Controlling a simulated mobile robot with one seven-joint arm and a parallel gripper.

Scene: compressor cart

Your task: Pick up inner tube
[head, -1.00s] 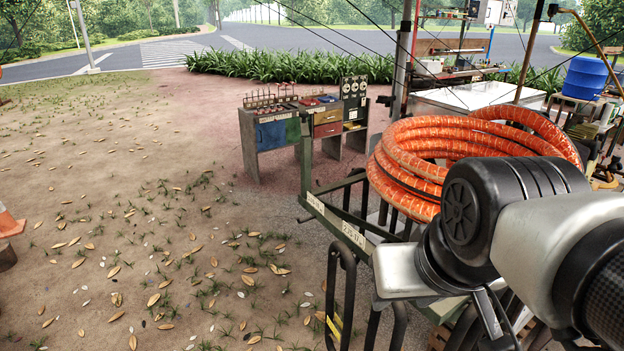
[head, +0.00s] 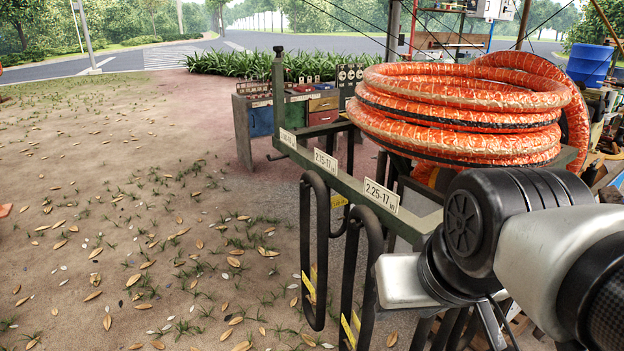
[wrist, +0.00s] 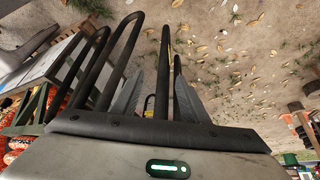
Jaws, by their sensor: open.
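Several black inner tubes hang as long narrow loops from the labelled rail of a green rack. In the head view one loop (head: 314,250) hangs near the 2.75-17 label and another (head: 366,285) near the 2.25-17 label, with yellow bands low on them. My gripper (wrist: 159,76) is open in the wrist view, its two grey fingers pointing toward the hanging loops. A dark tube loop (wrist: 166,68) shows between or just beyond the fingers; I cannot tell whether they touch. Other loops (wrist: 122,65) pass left of the fingers. The fingers are hidden in the head view.
The green rack rail (head: 345,187) carries size labels. A coil of orange hose (head: 465,110) sits on top of the rack, close to my arm. A workbench with coloured drawers (head: 300,112) stands behind. The leaf-strewn dirt (head: 130,240) at left is open.

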